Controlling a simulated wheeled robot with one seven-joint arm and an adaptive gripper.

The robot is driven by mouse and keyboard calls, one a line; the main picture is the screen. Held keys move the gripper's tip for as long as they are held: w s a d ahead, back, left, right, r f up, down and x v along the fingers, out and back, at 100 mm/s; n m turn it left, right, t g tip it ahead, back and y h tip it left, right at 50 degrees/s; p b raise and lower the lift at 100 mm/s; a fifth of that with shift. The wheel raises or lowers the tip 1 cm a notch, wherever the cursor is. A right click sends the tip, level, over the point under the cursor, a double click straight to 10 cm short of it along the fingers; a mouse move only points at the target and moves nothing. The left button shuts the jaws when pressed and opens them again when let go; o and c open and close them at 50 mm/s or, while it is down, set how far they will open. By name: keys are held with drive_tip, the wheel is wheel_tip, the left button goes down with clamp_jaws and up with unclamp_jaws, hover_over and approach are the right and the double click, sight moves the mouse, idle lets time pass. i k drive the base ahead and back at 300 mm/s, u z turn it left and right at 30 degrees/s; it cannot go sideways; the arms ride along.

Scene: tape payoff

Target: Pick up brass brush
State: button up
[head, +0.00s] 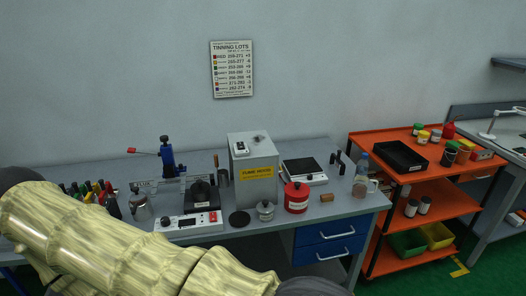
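I cannot pick out the brass brush for certain at this size. A small brown block (327,198) lies near the bench's front right edge, beside the red canister. A thin brown handle (215,160) stands upright at a dark cup (223,178), left of the grey box; its lower end is hidden. Either could be a brush. My arm crosses the lower left of the head view and hides part of the bench. My gripper is not in view.
An orange shelf cart (380,164) stands right.

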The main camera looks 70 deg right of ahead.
sight(330, 196)
drive_tip(key=u, duration=0.65)
drive_tip(key=k, duration=1.7)
drive_tip(key=z, duration=2.15)
drive_tip(key=i, duration=0.3)
